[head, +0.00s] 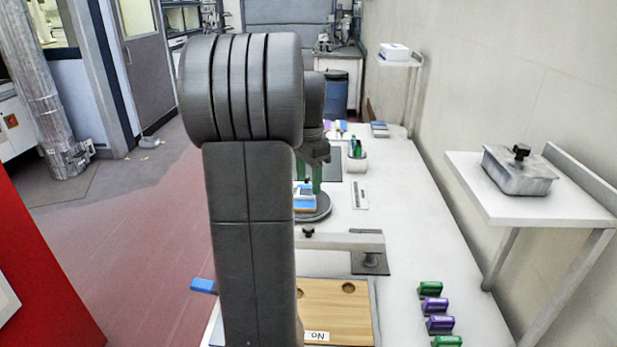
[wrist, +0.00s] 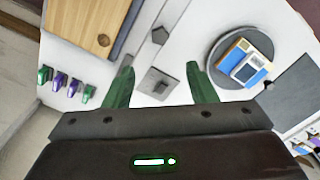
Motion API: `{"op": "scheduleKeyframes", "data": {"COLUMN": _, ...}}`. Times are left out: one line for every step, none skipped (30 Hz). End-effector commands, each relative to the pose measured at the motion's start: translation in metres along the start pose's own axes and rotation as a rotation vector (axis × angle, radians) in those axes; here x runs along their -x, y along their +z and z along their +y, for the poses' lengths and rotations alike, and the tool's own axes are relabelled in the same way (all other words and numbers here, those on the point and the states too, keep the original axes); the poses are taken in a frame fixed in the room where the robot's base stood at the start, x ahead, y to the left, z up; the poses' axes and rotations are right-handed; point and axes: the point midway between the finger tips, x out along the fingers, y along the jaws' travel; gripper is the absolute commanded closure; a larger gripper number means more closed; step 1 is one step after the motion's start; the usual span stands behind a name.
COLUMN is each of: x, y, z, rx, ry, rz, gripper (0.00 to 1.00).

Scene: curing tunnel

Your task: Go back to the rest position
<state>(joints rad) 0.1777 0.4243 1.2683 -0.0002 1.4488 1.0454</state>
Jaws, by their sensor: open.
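My gripper (wrist: 160,72) shows in the wrist view with its two green fingers spread apart and nothing between them. In the head view my gripper (head: 308,178) hangs over the white bench, partly hidden behind my own dark arm. Its fingers appear near a round grey plate (head: 318,214) that carries a blue and tan block with a small device on top (head: 305,197). In the wrist view this round plate (wrist: 216,60) lies to the right of the fingers. A grey metal fixture (wrist: 158,86) shows between and beyond the fingers.
A wooden board (head: 340,302) lies at the near end of the bench. Several green and purple small boxes (head: 437,323) line its right. A wall shelf (head: 475,185) holds a lidded metal box (head: 518,172). Floor at left (head: 140,220) is clear.

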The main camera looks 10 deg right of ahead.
Motion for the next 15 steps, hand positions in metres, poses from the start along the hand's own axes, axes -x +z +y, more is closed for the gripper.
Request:
{"op": "scheduleKeyframes", "data": {"x": 0.000, "y": 0.000, "z": 0.000, "rx": 0.000, "ry": 0.000, "rz": 0.000, "gripper": 0.49}}
{"op": "scheduleKeyframes", "data": {"x": 0.000, "y": 0.000, "z": 0.000, "rx": 0.000, "ry": 0.000, "rz": 0.000, "gripper": 0.49}}
{"op": "scheduleKeyframes", "data": {"x": -0.001, "y": 0.000, "z": 0.000, "rx": 0.000, "ry": 0.000, "rz": 0.000, "gripper": 0.49}}
{"op": "scheduleKeyframes", "data": {"x": -0.001, "y": 0.000, "z": 0.000, "rx": 0.000, "ry": 0.000, "rz": 0.000, "gripper": 0.49}}
{"op": "scheduleKeyframes", "data": {"x": -0.002, "y": 0.000, "z": 0.000, "rx": 0.000, "ry": 0.001, "rz": 0.000, "gripper": 0.49}}
{"op": "scheduleKeyframes", "data": {"x": -0.004, "y": 0.000, "z": 0.000, "rx": 0.000, "ry": 0.001, "rz": -0.001, "gripper": 0.49}}
{"op": "scheduleKeyframes", "data": {"x": -0.007, "y": 0.000, "z": 0.000, "rx": 0.000, "ry": 0.002, "rz": -0.001, "gripper": 0.49}}
{"op": "scheduleKeyframes", "data": {"x": -0.009, "y": 0.000, "z": 0.000, "rx": 0.000, "ry": 0.002, "rz": -0.002, "gripper": 0.49}}
{"op": "scheduleKeyframes", "data": {"x": -0.014, "y": 0.000, "z": 0.000, "rx": 0.000, "ry": 0.003, "rz": -0.002, "gripper": 0.49}}
{"op": "scheduleKeyframes", "data": {"x": -0.018, "y": 0.000, "z": 0.000, "rx": 0.000, "ry": 0.003, "rz": -0.002, "gripper": 0.49}}
{"op": "scheduleKeyframes", "data": {"x": -0.023, "y": 0.000, "z": 0.000, "rx": 0.000, "ry": 0.004, "rz": -0.003, "gripper": 0.49}}
{"op": "scheduleKeyframes", "data": {"x": -0.030, "y": 0.000, "z": 0.000, "rx": 0.000, "ry": 0.004, "rz": -0.002, "gripper": 0.49}}
{"op": "scheduleKeyframes", "data": {"x": -0.036, "y": 0.000, "z": 0.001, "rx": 0.000, "ry": 0.004, "rz": -0.003, "gripper": 0.49}}
{"op": "scheduleKeyframes", "data": {"x": -0.042, "y": 0.000, "z": 0.001, "rx": 0.000, "ry": 0.005, "rz": -0.003, "gripper": 0.49}}
{"op": "scheduleKeyframes", "data": {"x": -0.050, "y": 0.000, "z": 0.001, "rx": 0.000, "ry": 0.005, "rz": -0.003, "gripper": 0.49}}
